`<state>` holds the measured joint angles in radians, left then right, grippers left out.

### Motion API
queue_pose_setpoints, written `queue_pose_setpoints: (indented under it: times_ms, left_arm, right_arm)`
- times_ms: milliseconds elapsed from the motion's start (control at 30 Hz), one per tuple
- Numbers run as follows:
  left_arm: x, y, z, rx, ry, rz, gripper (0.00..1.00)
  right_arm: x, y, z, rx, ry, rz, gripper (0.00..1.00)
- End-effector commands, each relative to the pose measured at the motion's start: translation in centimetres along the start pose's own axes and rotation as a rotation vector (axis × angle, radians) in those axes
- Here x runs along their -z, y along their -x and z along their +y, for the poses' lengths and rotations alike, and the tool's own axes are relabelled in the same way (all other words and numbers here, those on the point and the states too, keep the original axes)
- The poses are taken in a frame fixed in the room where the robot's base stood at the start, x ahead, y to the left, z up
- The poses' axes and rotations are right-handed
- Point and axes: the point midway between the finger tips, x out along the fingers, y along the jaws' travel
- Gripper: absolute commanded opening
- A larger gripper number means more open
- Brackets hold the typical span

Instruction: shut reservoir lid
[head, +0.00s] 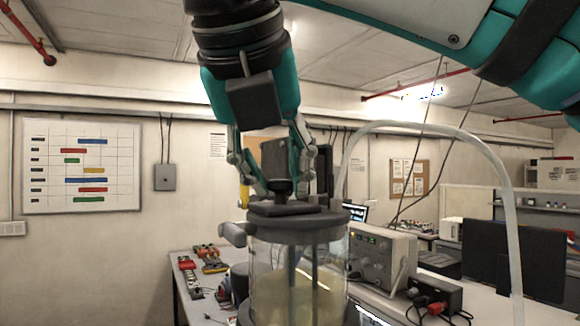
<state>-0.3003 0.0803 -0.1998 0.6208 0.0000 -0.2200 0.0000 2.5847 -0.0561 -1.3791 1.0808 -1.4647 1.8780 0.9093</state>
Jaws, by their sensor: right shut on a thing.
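The reservoir is a clear cylinder (297,285) with yellowish contents, standing at the lower middle of the head view. Its dark grey lid (315,222) sits on top of the cylinder, with a flat raised plate and a black knob (281,190) above it. My right gripper (280,188) comes down from above and is shut on the knob, a finger on either side. Whether the lid's rim is fully seated cannot be told from here. My left gripper is not in view.
A pale hose (505,190) arches from behind the cylinder to the right. A grey instrument box (378,255) stands close on the right, with a dark monitor (513,258) beyond. Tools (208,258) lie on the bench at left.

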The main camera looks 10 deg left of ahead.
Motion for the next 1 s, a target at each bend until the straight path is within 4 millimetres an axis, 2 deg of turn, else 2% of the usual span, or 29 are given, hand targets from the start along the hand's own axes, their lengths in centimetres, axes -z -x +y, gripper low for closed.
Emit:
queue_pose_setpoints:
  times_ms: [433, 467, 500, 800, 1000]
  left_arm:
    - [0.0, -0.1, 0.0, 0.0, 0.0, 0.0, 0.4]
    - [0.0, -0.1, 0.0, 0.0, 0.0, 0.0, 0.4]
    - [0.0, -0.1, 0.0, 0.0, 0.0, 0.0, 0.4]
    - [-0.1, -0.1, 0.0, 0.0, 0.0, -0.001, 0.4]
    - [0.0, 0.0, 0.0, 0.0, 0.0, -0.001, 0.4]
  right_arm:
    - [0.3, -0.2, 0.2, 0.006, 0.011, 0.003, 0.0]
    - [0.3, -0.2, 0.2, 0.006, 0.011, 0.003, 0.3]
    - [0.3, -0.2, 0.2, 0.006, 0.011, 0.003, 0.35]
    - [0.1, 0.2, 0.1, 0.006, 0.007, -0.001, 0.35]
    - [0.1, 2.9, 0.2, 0.006, 0.006, -0.003, 0.35]
